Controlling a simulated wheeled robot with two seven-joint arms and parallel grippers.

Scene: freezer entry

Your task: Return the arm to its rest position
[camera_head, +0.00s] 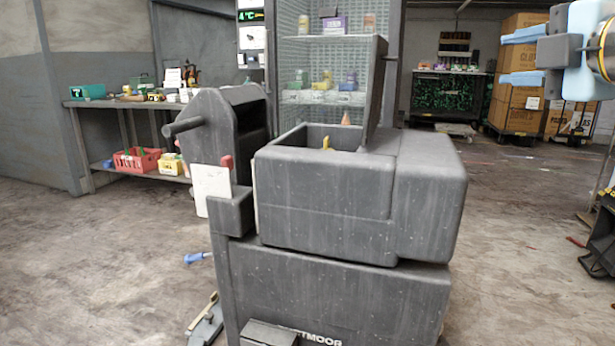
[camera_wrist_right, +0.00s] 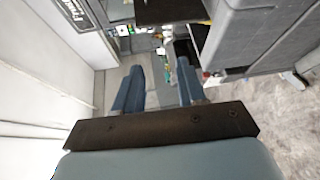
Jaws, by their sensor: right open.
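My right gripper (camera_head: 508,58) is at the upper right of the head view, raised well above the floor. Its two pale blue fingers point left and stand apart, with nothing between them. In the right wrist view the same gripper (camera_wrist_right: 158,78) shows two spread blue fingers with an empty gap. It is to the right of the grey machine (camera_head: 320,210) and appears to touch nothing. My left gripper is in neither view.
The grey machine has an open bin on top with a yellow item (camera_head: 326,143) in it. Behind it is a shelved cabinet (camera_head: 322,38). A workbench (camera_head: 125,103) is left; stacked cardboard boxes (camera_head: 520,105) are right. A blue-handled tool (camera_head: 196,257) lies on the floor. Floor at right is mostly clear.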

